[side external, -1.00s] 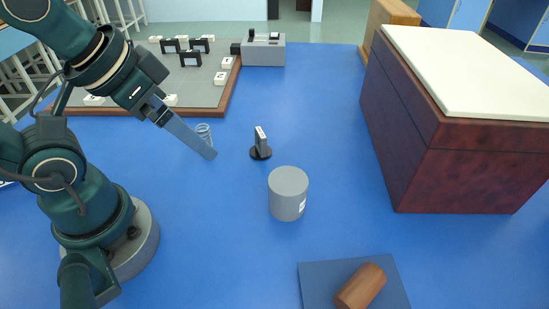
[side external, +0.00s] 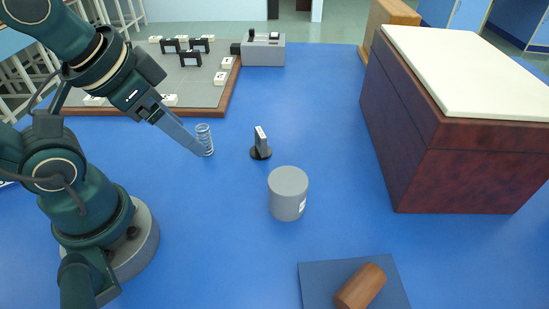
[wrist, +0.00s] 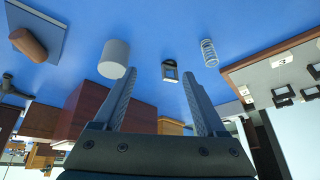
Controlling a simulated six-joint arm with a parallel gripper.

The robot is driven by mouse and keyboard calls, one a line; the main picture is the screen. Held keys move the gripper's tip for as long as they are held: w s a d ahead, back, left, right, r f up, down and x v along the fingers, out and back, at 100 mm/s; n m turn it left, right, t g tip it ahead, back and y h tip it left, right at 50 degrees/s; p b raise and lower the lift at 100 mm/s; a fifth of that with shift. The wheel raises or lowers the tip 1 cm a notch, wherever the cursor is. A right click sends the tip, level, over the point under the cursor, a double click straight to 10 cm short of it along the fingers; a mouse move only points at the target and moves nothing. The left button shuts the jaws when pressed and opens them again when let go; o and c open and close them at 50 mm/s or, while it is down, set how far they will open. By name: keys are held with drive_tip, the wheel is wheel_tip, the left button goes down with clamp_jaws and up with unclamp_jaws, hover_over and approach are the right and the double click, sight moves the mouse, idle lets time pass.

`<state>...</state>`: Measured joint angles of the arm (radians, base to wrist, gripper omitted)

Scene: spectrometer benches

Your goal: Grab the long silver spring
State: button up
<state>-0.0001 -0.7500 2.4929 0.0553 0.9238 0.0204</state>
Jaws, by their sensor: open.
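The long silver spring (side external: 206,139) stands upright on the blue table, just beyond my gripper's fingertips in the side view. It also shows in the wrist view (wrist: 209,53), above and to the right of the right finger's tip. My gripper (side external: 200,151) is open and empty, its fingers angled down to the right. In the side view the fingertips overlap the spring's lower left edge; I cannot tell whether they touch. In the wrist view my gripper (wrist: 160,75) has its two fingers wide apart with the spring outside them.
A small black stand with a white plate (side external: 261,144) is just right of the spring. A grey cylinder (side external: 288,194) stands nearer the front. A grey board (side external: 200,90) with small blocks lies behind. A large dark wooden box (side external: 440,150) is at right. Blue table is clear between.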

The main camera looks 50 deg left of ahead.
sight(204, 135)
drive_tip(key=w+a+f+m+g+y, duration=0.1)
drive_tip(key=a+f+m+g+y, duration=0.1)
drive_tip(key=a+m+y, duration=0.3)
drive_tip(key=w+a+f+m+g+y, duration=0.2)
drive_tip(key=a+m+y, duration=0.25)
drive_tip(key=a, duration=0.25)
drive_tip(key=w+f+m, duration=0.1)
drive_tip(key=m, duration=0.1)
drive_tip(key=w+f+m+t+y, duration=0.1)
drive_tip(key=w+m, duration=0.1)
drive_tip(key=m, duration=0.1)
drive_tip(key=w+f+m+y, duration=0.1)
drive_tip(key=w+m, duration=0.1)
drive_tip(key=shift+a+f, duration=0.2)
drive_tip(key=shift+f, duration=0.15)
drive_tip(key=f+m, duration=0.1)
drive_tip(key=d+f+m+t, duration=0.1)
drive_tip(key=m, duration=0.1)
drive_tip(key=f+m+y, duration=0.1)
drive_tip(key=f, duration=0.1)
drive_tip(key=shift+w+d+f+t, duration=0.1)
drive_tip(key=shift+w+d+t, duration=0.05)
drive_tip(key=shift+w+t, duration=0.25)
drive_tip(key=shift+s+f+m, duration=0.15)
drive_tip(key=shift+f+m, duration=0.05)
drive_tip(key=shift+m, duration=0.15)
drive_tip(key=shift+f, duration=0.15)
drive_tip(key=shift+x, duration=2.45)
